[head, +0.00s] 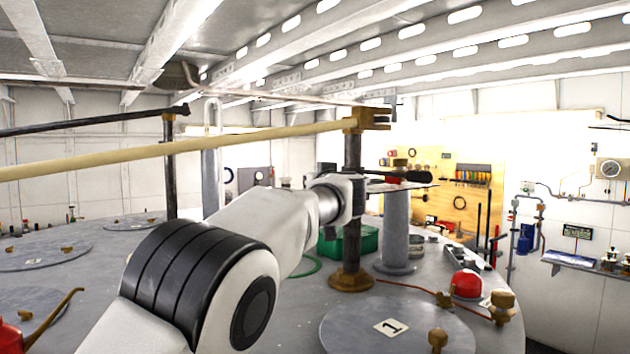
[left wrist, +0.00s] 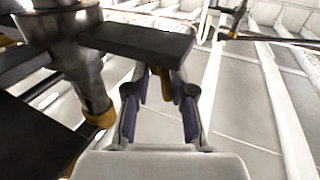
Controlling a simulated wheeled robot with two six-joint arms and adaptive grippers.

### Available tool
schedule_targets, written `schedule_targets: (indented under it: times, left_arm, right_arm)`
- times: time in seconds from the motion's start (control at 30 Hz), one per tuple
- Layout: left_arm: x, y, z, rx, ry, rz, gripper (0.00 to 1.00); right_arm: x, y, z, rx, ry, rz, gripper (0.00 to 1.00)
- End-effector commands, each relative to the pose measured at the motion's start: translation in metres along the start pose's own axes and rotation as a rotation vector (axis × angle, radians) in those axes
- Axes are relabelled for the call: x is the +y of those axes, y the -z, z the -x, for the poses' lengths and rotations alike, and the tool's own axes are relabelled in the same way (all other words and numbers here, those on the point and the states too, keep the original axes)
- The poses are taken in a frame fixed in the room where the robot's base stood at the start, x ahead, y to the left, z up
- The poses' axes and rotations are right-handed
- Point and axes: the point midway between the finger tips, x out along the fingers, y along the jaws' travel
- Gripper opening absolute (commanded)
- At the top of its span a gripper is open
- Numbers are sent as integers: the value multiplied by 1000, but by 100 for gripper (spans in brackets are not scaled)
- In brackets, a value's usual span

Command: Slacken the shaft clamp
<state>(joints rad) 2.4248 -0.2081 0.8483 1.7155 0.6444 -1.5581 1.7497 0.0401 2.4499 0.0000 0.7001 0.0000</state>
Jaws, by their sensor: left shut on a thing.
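A dark steel post (head: 352,255) stands on a brass foot on the round deck. A brass slotted clamp (head: 367,118) at its top meets a long pale rod (head: 180,155). My left gripper (left wrist: 161,76) is beside the post in the head view, and its fingertips are hard to make out there. In the left wrist view its purple-lined fingers are shut on a dark flat bar (left wrist: 138,40), with a small brass piece (left wrist: 160,84) between them. In the head view a dark handle (head: 405,177) shows just right of the post; I cannot tell if it is that bar. My right gripper is out of view.
A grey column (head: 396,230) stands close right of the post. A green case (head: 345,241) lies behind it. A red dome (head: 467,284) and brass fittings (head: 502,307) are at the right front. A numbered round hatch (head: 375,335) lies in front. A tool board (head: 460,190) is beyond.

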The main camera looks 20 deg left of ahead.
Motion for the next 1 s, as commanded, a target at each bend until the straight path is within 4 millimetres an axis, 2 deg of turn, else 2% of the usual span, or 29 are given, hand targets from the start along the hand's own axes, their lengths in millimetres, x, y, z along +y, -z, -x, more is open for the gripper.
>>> schedule_targets:
  times: [0.4,0.43,0.5,0.83,1.0]
  left_arm:
    - [0,-4,-1,-8,10,-1,0]
    - [0,-4,-1,-8,10,-1,31]
    - [0,-4,-1,-8,9,-1,50]
    - [-1,-1,-1,-3,2,0,50]
    - [-4,1,-2,2,-96,0,50]
  right_arm:
    - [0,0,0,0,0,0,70]
    - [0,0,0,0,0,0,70]
    - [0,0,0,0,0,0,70]
    - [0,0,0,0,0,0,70]
    - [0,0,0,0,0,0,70]
